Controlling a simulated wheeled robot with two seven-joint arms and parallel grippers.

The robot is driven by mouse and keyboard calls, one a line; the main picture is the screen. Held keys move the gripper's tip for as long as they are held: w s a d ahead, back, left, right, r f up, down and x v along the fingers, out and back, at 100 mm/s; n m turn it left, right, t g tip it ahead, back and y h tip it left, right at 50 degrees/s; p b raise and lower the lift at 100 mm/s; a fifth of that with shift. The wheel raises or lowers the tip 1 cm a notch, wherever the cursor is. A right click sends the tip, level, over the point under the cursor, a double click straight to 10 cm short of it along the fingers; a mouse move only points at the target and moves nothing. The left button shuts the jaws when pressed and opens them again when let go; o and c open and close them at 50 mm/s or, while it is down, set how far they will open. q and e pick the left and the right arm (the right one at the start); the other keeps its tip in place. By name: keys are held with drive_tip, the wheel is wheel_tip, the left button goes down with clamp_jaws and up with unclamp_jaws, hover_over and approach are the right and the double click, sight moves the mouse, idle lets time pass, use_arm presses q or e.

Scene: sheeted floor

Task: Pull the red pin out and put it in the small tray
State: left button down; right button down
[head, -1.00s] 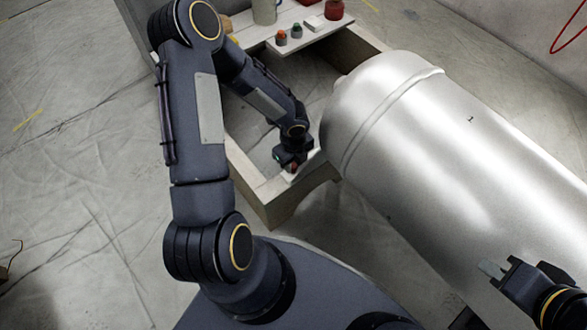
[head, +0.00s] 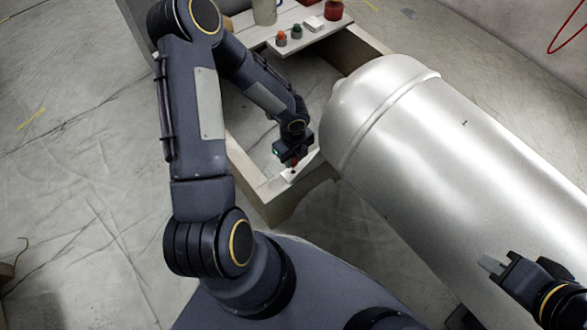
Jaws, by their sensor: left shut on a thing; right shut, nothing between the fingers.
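My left gripper (head: 293,159) is shut on the red pin (head: 294,164), whose small red part shows just below the fingers. A thin dark piece shows under the red, over a small white piece (head: 287,178) on the near corner of the wooden frame. I cannot tell whether the pin's lower end is still in it. A small white block-like thing (head: 314,23) lies on the white shelf at the back; I cannot tell whether it is the small tray. My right gripper (head: 489,264) is shut and empty in front of the silver tank.
The large silver tank (head: 450,130) fills the right side, close to my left gripper. The wooden frame (head: 285,205) is low, with an open middle. The white shelf (head: 262,30) holds a grey mug (head: 265,12), a red container (head: 334,10) and small orange and green-topped things.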

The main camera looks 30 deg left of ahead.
sight(293, 160)
idle(0.3)
use_arm(q)
drive_tip(key=shift+r+p, duration=1.8)
drive_tip(key=shift+r, duration=0.25)
drive_tip(key=shift+s, duration=0.1)
